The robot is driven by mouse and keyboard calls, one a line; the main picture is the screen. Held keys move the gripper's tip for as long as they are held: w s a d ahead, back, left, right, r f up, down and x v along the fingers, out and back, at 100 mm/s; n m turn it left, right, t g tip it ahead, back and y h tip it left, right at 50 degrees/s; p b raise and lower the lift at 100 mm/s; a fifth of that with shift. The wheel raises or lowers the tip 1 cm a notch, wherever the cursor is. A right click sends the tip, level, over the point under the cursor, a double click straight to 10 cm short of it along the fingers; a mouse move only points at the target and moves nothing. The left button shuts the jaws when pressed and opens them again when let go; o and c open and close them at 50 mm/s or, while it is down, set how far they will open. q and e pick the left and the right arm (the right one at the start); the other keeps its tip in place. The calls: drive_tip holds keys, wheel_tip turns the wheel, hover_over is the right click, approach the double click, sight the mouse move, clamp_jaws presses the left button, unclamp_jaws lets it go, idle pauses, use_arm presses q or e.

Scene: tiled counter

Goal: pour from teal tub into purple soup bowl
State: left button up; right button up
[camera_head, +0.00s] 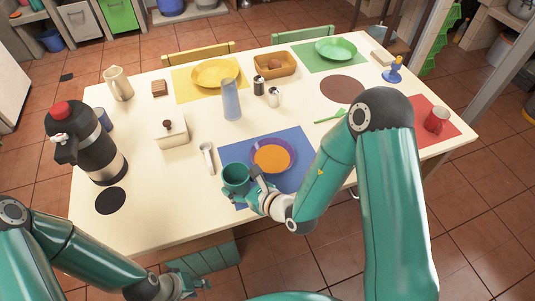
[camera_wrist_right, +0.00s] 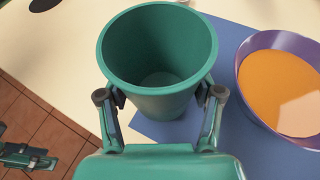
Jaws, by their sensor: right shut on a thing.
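The teal tub (camera_head: 236,176) is held upright by my right gripper (camera_head: 258,190), just left of the purple soup bowl (camera_head: 253,146). In the right wrist view the fingers grip both sides of the tub (camera_wrist_right: 160,100). Its inside shows a paler round patch at the bottom; I cannot tell whether that is contents. The purple soup bowl (camera_wrist_right: 243,82) stands on the blue placemat to the right, with orange content and a lighter patch in it. My left gripper (camera_head: 200,285) is low beyond the table's front edge, empty, its fingers apart.
The blue placemat (camera_head: 230,152) lies under the bowl.

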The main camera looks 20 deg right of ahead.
drive_tip(key=shift+r+p, duration=2.2)
drive_tip(key=shift+r, duration=0.4)
drive_tip(key=shift+f, duration=0.1)
drive_tip(key=shift+w, duration=0.1)
